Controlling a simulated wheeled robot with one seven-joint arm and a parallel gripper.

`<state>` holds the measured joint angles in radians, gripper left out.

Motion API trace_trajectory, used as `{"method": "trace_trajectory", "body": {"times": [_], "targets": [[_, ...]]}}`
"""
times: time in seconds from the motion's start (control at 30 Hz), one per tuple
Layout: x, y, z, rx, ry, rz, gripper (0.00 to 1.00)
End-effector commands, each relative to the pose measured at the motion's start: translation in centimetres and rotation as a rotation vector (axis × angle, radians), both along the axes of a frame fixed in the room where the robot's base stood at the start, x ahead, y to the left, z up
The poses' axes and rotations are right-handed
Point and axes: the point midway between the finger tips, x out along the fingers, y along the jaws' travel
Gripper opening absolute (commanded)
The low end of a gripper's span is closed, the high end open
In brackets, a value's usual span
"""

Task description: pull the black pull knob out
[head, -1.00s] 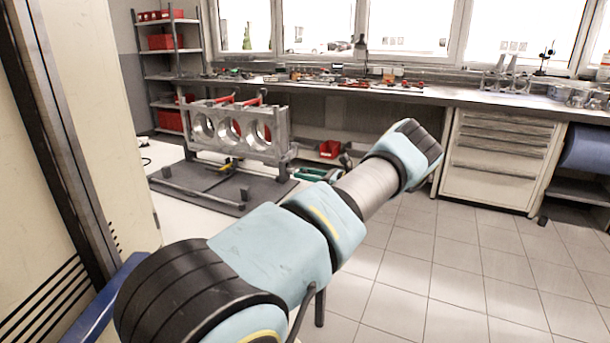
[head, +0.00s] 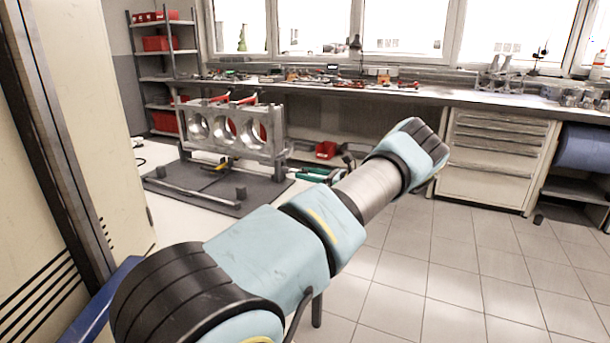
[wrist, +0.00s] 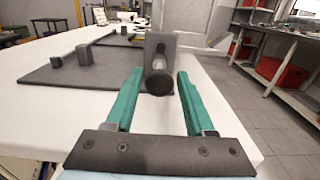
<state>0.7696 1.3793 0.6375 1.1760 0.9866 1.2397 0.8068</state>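The black pull knob (wrist: 158,82) is in the middle of the wrist view, its round end facing the camera. It sits on a short metal shaft in front of an upright dark grey plate (wrist: 160,45). My gripper (wrist: 160,73) has two green fingers, which are open, one on each side of the knob. A gap shows between the knob and each finger. In the head view the green fingers (head: 312,173) show behind my arm, near the corner of the dark mat. I cannot make out the knob there.
The dark mat (wrist: 85,72) lies on a white surface, with small dark blocks on it. A grey engine block on a stand (head: 232,130) is behind my arm. A workbench (head: 400,94) runs along the windows. Tiled floor at right is clear.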

Motion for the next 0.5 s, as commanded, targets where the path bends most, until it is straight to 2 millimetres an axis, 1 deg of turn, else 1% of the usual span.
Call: {"method": "trace_trajectory", "body": {"times": [0.03, 0.1, 0.13, 0.37, 0.5], "targets": [[0.02, 0.13, 0.04, 0.001, 0.0, 0.001, 0.61], [0.04, 0.17, 0.05, 0.001, 0.0, 0.002, 0.69], [0.04, 0.18, 0.05, 0.001, 0.0, 0.002, 0.7], [0.04, 0.18, 0.05, 0.002, -0.001, 0.002, 0.7], [-0.28, -0.75, -0.08, 0.001, -0.001, 0.0, 0.7]]}}
